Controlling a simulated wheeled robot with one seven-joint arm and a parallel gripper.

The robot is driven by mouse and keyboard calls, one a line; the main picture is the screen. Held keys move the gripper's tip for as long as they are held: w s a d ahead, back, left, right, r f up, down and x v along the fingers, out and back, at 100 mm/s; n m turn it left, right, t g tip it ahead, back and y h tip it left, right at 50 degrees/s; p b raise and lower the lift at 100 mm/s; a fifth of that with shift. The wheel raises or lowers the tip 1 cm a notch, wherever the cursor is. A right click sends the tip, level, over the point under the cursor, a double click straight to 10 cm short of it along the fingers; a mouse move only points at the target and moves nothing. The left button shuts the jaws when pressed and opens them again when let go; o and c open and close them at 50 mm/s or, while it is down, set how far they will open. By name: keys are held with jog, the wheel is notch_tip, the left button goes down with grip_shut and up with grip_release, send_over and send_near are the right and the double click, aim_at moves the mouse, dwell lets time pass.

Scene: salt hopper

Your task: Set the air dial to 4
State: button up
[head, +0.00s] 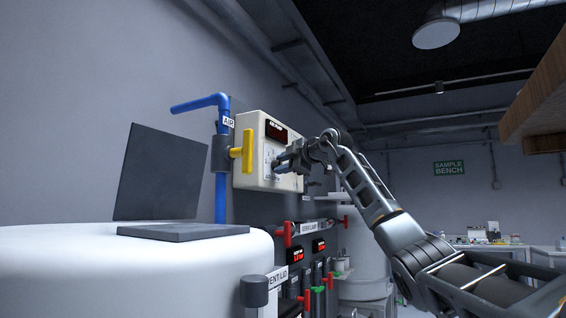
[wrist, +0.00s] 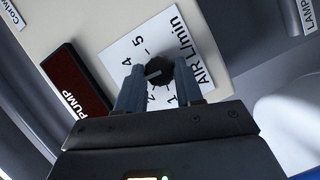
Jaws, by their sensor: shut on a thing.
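The air dial (wrist: 158,92) is a small dark knob on a white scale plate (wrist: 187,42) marked "AIR L/min". My gripper (wrist: 158,80) has one finger on each side of the knob and is shut on it. A pale mark shows on the knob, but I cannot tell which number it points to. The numbers 4 and 5 show beyond the fingers; lower numbers show partly between them. In the head view my gripper (head: 283,163) is at the front of the cream control box (head: 252,122), hiding the dial.
A dark red PUMP display (wrist: 75,80) sits beside the scale plate. Below are a red handle (head: 287,234) and several others.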

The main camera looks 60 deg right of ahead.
jog(key=m, duration=0.1)
jog(key=m+g+y+p, duration=0.1)
jog(key=shift+d+r+m+p, duration=0.15)
jog(key=shift+m+p, duration=0.15)
jog(key=shift+m, duration=0.1)
jog(key=shift+m+g+y, duration=0.3)
jog(key=shift+m+y, duration=0.5)
jog(key=shift+m, duration=0.4)
jog(key=o, duration=1)
jog(key=shift+b+v, duration=1.2)
jog(key=shift+v, duration=2.65)
